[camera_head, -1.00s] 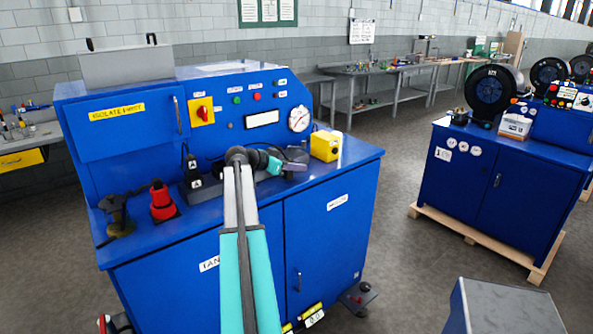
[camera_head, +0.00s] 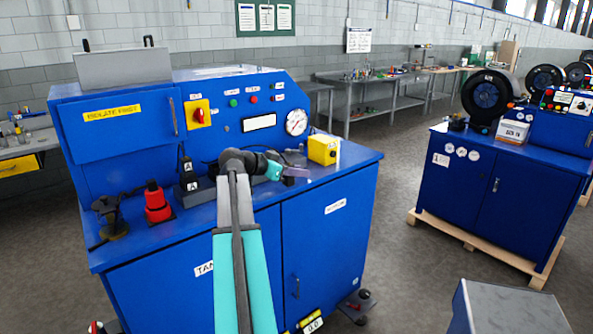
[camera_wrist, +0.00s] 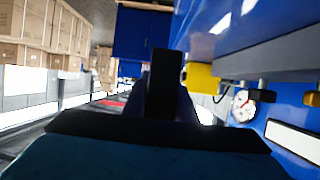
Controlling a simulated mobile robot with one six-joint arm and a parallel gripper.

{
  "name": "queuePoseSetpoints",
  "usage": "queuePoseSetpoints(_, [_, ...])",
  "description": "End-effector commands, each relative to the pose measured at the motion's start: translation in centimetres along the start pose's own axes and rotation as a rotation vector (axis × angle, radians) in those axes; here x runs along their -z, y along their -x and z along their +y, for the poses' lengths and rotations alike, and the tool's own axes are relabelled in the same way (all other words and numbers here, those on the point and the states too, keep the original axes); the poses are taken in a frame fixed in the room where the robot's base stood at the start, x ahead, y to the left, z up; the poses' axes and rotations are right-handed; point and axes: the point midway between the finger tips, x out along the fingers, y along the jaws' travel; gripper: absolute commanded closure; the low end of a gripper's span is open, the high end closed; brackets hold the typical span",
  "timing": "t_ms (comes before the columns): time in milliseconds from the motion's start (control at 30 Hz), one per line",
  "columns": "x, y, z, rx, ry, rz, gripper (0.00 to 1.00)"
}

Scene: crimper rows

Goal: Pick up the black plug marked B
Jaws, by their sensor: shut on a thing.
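My gripper (camera_head: 296,172) is over the right part of the blue machine's top ledge in the head view, left of a yellow box. It is turned to the right and small there. In the wrist view a dark upright block (camera_wrist: 163,85) sits in the middle between the jaws, and the jaws are shut on it. It looks like a black plug; no letter shows on it. Another black plug (camera_head: 187,165), marked A, stands upright on a dark base, left of my arm. I cannot make out a B mark anywhere.
The yellow box (camera_head: 322,149) stands close right of my gripper; it also shows in the wrist view (camera_wrist: 201,76). A red cone-shaped piece (camera_head: 157,203) and a dark tool (camera_head: 111,214) stand at the ledge's left. The machine's panel (camera_head: 262,122) rises behind.

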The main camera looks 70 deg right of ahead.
Motion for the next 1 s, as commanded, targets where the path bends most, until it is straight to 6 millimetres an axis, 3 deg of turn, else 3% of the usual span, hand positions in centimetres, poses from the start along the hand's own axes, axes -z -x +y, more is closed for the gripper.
queuePoseSetpoints(200, [-0.5, 1.5, 3.1, 0.002, -0.001, 0.001, 0.99])
queuePoseSetpoints(500, [-0.7, 3.0, 6.0, 0.001, -0.001, 0.000, 0.99])
queuePoseSetpoints(1000, [-0.6, 3.6, 7.0, 0.001, -0.001, 0.000, 0.99])
